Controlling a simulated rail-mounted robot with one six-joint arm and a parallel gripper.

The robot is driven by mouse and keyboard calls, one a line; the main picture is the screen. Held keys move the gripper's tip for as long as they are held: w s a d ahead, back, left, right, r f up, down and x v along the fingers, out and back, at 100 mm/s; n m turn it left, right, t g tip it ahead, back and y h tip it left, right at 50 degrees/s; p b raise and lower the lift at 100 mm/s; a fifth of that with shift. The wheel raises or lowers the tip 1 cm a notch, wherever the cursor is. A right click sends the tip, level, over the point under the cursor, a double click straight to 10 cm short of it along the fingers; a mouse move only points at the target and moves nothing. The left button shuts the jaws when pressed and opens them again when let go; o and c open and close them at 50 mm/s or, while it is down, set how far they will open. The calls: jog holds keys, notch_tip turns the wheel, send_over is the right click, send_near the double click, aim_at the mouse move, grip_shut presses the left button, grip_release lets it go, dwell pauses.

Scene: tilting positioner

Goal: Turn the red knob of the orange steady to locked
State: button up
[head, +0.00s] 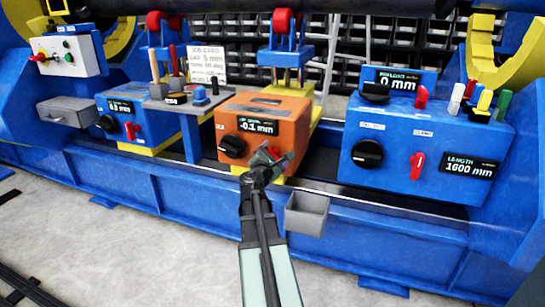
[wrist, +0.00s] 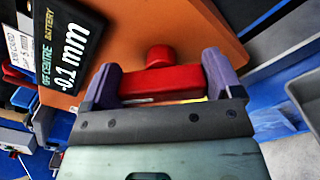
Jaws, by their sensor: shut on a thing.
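The orange steady (head: 264,112) stands on the blue bed, with a black dial (head: 231,147) and a display (head: 257,125) reading -0.1 mm on its front. My gripper (head: 268,158) is at the lower right of that front and mostly hides the red knob (head: 273,151) in the head view. In the wrist view the red knob (wrist: 160,80) sits between the two purple fingers of my gripper (wrist: 162,78), which is shut on it. The orange face (wrist: 135,30) and the -0.1 mm display (wrist: 72,55) lie beyond. I cannot read any lock marking.
A grey open bin (head: 307,214) hangs on the bed just right of my gripper. A blue steady (head: 135,115) with its own red knob stands left. The floor in front is mostly clear.

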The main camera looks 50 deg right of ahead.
jog(key=m, duration=0.4)
jog(key=shift+s+f+m, duration=0.1)
jog(key=shift+f+m, duration=0.05)
jog(key=shift+m, duration=0.15)
jog(key=m, duration=0.5)
jog(key=shift+f+b, duration=0.15)
jog(key=shift+b, duration=0.15)
jog(key=o, duration=0.7)
jog(key=shift+o, duration=0.2)
jog(key=v, duration=1.1)
jog(key=shift+s+d, duration=0.1)
